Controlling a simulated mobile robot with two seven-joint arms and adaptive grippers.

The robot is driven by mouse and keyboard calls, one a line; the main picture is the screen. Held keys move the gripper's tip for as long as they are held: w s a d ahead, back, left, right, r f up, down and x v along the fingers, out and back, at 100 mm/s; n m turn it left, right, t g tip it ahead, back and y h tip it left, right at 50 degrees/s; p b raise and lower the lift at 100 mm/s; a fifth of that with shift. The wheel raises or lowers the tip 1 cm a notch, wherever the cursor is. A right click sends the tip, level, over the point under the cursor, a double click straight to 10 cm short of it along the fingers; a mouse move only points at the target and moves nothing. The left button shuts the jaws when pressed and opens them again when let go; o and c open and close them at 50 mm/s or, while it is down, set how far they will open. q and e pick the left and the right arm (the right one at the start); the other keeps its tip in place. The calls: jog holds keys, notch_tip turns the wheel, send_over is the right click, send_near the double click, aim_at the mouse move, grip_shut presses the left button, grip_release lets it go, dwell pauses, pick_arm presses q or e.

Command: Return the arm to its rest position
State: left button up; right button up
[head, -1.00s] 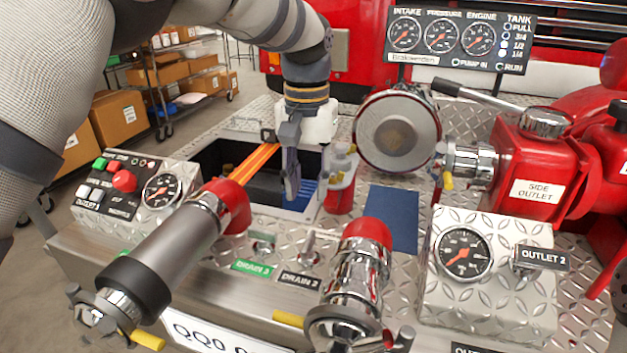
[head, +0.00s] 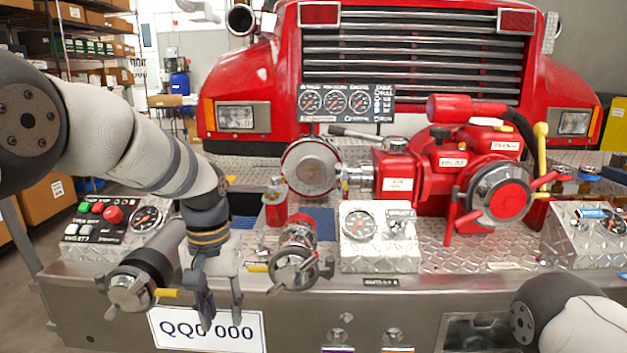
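My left arm (head: 150,145) comes in from the left and bends down at the wrist. My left gripper (head: 222,312) points downward in front of the bumper and overlaps the number plate (head: 180,330) in the picture. Its two fingers are apart and nothing shows between them. The gripper hides part of the front panel and the plate's upper edge. A part of my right arm (head: 575,318) shows at the lower right corner; its gripper is outside the picture.
A capped hose fitting (head: 130,285) stands just left of my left gripper, and a chrome outlet (head: 295,262) stands to its right. The red pump (head: 440,180), gauge box (head: 365,240) and button panel (head: 100,220) sit on the metal deck. A recess (head: 475,330) lies by my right arm.

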pick_arm(q)
jog(key=s+a+f, duration=0.2)
jog(key=s+f, duration=0.1)
jog(key=f, duration=1)
jog(key=s+a+f+g, duration=0.1)
jog(key=s+a+f, duration=0.1)
jog(key=s+f, duration=0.95)
jog(key=s+a+g, duration=0.1)
jog(key=s+a, duration=0.2)
jog(key=s, duration=2.3)
jog(key=shift+f+n, duration=0.3)
jog(key=shift+f, duration=0.05)
